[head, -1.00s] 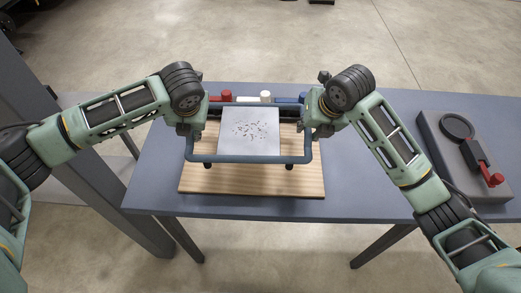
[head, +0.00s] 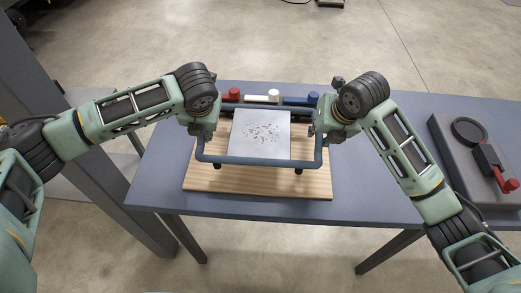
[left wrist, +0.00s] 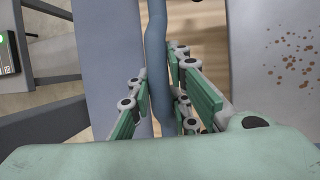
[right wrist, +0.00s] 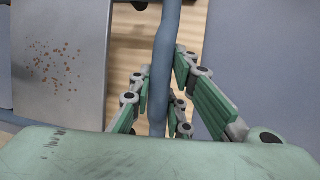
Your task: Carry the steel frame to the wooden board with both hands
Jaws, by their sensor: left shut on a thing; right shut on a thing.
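The steel frame (head: 240,161) is a blue-grey tube frame with a pale, speckled plate (head: 262,135) in its middle and dark feet. It is over the wooden board (head: 260,184) on the table; whether its feet touch the board I cannot tell. My left gripper (head: 203,132) is shut on the frame's left side tube, which runs between its fingers in the left wrist view (left wrist: 157,80). My right gripper (head: 321,130) is shut on the right side tube, seen between the fingers in the right wrist view (right wrist: 162,80). The board's back part is hidden.
Red (head: 232,95), white (head: 263,97) and blue (head: 300,99) handled items lie behind the frame. A grey block with a black ring and a red-handled part (head: 475,158) stands at the right. The grey table (head: 375,205) is clear in front of the board.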

